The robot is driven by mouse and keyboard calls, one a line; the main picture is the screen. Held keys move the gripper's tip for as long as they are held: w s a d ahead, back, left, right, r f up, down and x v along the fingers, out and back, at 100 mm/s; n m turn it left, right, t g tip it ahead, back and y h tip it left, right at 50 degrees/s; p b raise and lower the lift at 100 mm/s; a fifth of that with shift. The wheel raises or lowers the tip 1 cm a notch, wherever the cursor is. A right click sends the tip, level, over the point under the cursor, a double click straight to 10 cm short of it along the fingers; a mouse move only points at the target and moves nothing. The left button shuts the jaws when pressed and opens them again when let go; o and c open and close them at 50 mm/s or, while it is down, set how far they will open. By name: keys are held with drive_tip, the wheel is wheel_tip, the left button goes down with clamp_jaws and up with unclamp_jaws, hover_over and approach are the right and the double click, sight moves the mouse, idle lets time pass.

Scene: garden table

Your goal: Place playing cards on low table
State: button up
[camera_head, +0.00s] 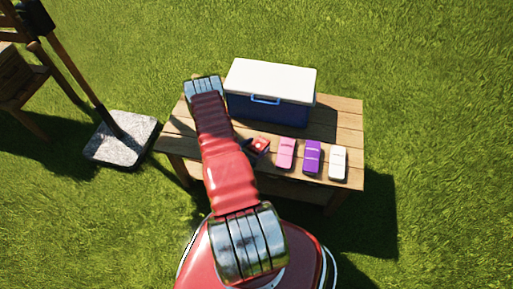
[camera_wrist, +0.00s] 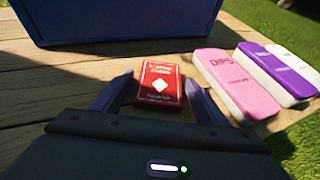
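The playing cards are a small red box with a white diamond (camera_wrist: 160,84), lying on the wooden low table (camera_wrist: 60,95). In the head view the red box (camera_head: 261,144) is near the table's front edge, partly covered by my gripper. My gripper (camera_wrist: 158,80) is open, with one dark blue finger on each side of the box. A gap shows between each finger and the box. The low table (camera_head: 345,120) stands on grass.
A blue cooler with a white lid (camera_head: 270,80) stands at the table's back. Pink (camera_head: 286,153), purple (camera_head: 312,158) and white (camera_head: 338,163) cases lie in a row right of the cards. A stone slab (camera_head: 120,138) with a wooden post is left of the table.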

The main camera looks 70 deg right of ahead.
drive_tip(key=shift+o, duration=0.2)
drive_tip(key=shift+r, duration=0.1)
drive_tip(key=v, duration=1.2)
idle(0.7)
drive_tip(key=w+a+r+m+g+y, duration=0.1)
drive_tip(key=w+a+r+m, duration=0.15)
drive_tip(key=r, duration=0.75)
drive_tip(key=w+a+r+m+g+y, duration=0.1)
drive_tip(key=w+a+r+m, duration=0.2)
drive_tip(key=r, duration=0.6)
drive_tip(key=w+a+r+m+g, duration=0.1)
drive_tip(key=w+r+m, duration=0.25)
drive_tip(key=r, duration=0.65)
drive_tip(key=a+r+m+t+y, duration=0.2)
drive_tip(key=a+r+t+y, duration=0.1)
drive_tip(key=a+r, duration=0.5)
drive_tip(key=s+a+r+m+t+y, duration=0.1)
drive_tip(key=a+r+t+y, duration=0.3)
drive_tip(key=a+r, duration=0.4)
drive_tip(key=s+a+r+m+t+y, duration=0.1)
drive_tip(key=a+r+m+t+y, duration=0.2)
drive_tip(key=a+r, duration=0.5)
drive_tip(key=a+t+y, duration=0.1)
drive_tip(key=a, duration=0.9)
drive_tip(key=shift+a+t, duration=0.25)
drive_tip(key=shift+t, duration=0.15)
